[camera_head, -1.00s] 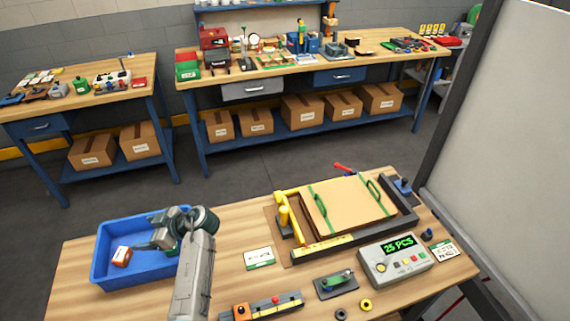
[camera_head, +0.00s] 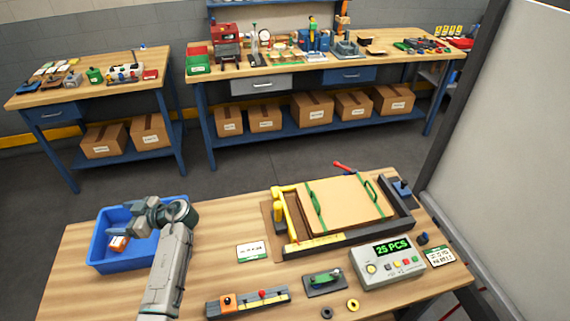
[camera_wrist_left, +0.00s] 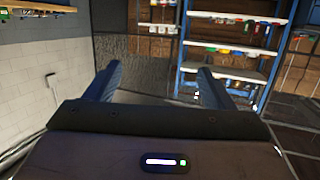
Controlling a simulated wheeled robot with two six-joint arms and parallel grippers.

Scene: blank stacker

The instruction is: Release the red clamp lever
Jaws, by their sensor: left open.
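The red clamp lever (camera_head: 344,167) shows at the back edge of the stacking fixture (camera_head: 330,243), pointing up and left; its base is hidden behind the stack. A tan sheet stack (camera_head: 342,208) with green straps lies inside the fixture. My left gripper (camera_head: 122,218) is over the blue bin at the left of the table, well away from the lever. In the left wrist view its two fingers (camera_wrist_left: 158,88) stand apart with nothing between them. My right gripper is not in view.
The blue bin (camera_head: 98,262) holds an orange box (camera_head: 118,243). A counter box reading "25 PCS" (camera_head: 388,263), a green toggle clamp (camera_head: 324,281) and a button bar (camera_head: 247,302) are in front. The table between bin and fixture is mostly clear, with a label card (camera_head: 253,251).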

